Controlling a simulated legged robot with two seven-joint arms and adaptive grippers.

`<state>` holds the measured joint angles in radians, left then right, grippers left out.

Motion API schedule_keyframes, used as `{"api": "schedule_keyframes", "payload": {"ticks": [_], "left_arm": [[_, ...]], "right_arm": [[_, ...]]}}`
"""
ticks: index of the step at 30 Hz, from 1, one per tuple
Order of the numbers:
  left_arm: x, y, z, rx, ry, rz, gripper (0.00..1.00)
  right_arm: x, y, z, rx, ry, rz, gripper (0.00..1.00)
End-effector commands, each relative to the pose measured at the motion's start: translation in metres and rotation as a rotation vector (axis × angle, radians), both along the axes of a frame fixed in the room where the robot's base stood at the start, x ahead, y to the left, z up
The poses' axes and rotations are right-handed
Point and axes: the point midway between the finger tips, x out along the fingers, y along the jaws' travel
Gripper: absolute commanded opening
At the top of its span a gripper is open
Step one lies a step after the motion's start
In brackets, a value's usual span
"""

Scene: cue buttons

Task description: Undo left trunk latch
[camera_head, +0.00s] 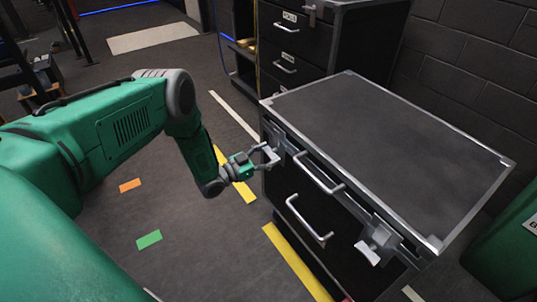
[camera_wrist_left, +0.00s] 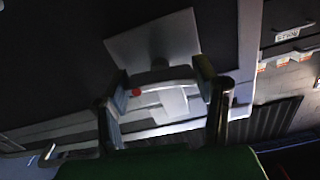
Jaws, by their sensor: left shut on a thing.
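The trunk (camera_head: 385,140) is a black case with metal edges, lid closed, at the right of the head view. In the left wrist view the latch (camera_wrist_left: 150,38) shows as a pale metal plate with a T-shaped part. The gripper's two fingers (camera_wrist_left: 165,92) stand on either side of that part; exact contact is hard to see. The right trunk latch (camera_head: 370,251) hangs on the front face, apart from any gripper. My right gripper is not in view.
A black drawer cabinet (camera_head: 295,45) stands behind. A green object (camera_head: 510,240) is at the right edge. The floor at the left is open, with coloured tape marks (camera_head: 149,239).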

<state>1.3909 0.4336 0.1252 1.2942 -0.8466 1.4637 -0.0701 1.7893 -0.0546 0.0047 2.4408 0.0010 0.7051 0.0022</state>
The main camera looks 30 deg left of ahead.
Motion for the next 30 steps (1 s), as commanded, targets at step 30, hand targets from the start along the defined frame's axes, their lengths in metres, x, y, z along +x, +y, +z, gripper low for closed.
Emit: {"api": "schedule_keyframes", "payload": {"ticks": [30], "left_arm": [[-0.002,0.0,-0.003,0.869,-0.353,-0.003,0.26]], "right_arm": [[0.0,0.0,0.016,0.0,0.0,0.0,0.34]]}}
